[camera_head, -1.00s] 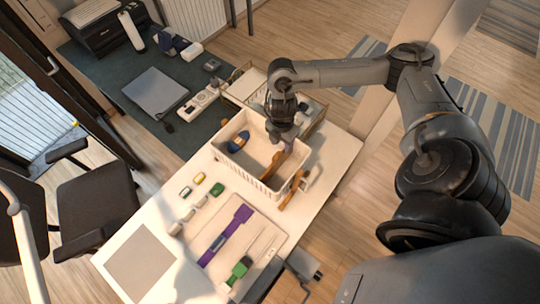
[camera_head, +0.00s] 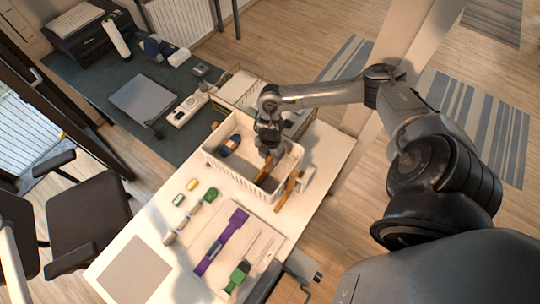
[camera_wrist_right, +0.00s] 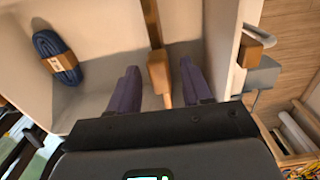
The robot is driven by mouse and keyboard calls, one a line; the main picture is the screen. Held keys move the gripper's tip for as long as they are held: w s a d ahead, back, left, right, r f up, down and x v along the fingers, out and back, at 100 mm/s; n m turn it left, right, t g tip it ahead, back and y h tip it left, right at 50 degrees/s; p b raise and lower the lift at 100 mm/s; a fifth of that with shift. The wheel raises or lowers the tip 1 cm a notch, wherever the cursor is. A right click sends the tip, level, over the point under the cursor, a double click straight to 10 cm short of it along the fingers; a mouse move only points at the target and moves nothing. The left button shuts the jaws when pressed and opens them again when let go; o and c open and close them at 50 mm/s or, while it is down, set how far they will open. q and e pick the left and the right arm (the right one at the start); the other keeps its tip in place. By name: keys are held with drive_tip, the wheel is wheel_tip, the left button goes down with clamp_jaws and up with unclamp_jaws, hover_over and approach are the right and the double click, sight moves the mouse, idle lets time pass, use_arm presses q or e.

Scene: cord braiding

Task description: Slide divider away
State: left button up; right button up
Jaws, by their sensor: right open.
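The white basket (camera_head: 228,177) stands on the white table. A brown wooden piece that looks like the divider (camera_head: 264,171) is inside it; it also shows in the right wrist view (camera_wrist_right: 158,73) as a thin strip with a thicker block at its near end. My right gripper (camera_head: 268,152) is over the basket, pointing down. In the right wrist view its two dark fingers (camera_wrist_right: 160,82) are apart, one on each side of the wooden block, with gaps visible. A dark blue bundle with a tan band (camera_wrist_right: 57,57) lies in the basket, left of the divider. My left gripper is not seen.
Another brown wooden piece (camera_head: 285,190) is at the basket's right side, beside a pale block (camera_head: 306,178). A purple strip (camera_head: 222,241) and a green-handled tool (camera_head: 237,276) lie in front. A tray (camera_head: 240,87) stands behind the basket.

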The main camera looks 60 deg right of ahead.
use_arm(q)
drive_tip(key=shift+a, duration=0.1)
use_arm(e)
drive_tip(key=shift+f, duration=0.1)
drive_tip(key=shift+c, duration=0.3)
clamp_jaws()
